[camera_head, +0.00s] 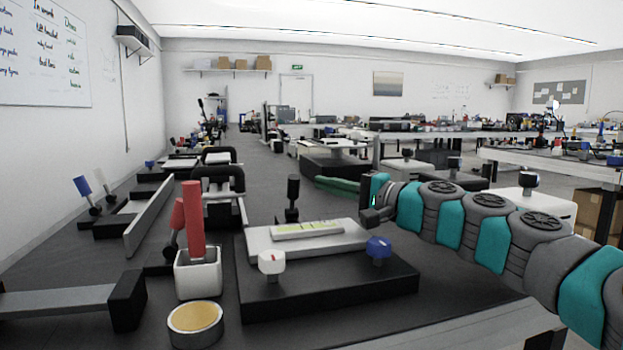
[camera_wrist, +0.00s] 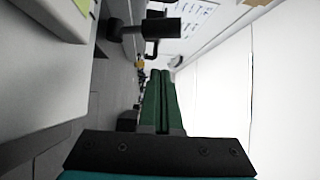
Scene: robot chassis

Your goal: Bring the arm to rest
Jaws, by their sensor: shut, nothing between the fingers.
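My arm (camera_head: 490,230), in grey and teal segments, reaches in from the right edge of the head view and is held above the bench. My gripper (camera_head: 320,181) points to the left in that view, with its long green fingers beyond the black fixture. In the wrist view my gripper (camera_wrist: 160,75) shows its two green fingers lying together, shut, with nothing between them. The fingers look clear of the objects around them, though the exact gap to the fixture is hard to judge.
A black base (camera_head: 330,290) with a grey plate (camera_head: 262,243), white knob (camera_head: 271,263) and blue knob (camera_head: 378,248) stands in front. Benches fill the back.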

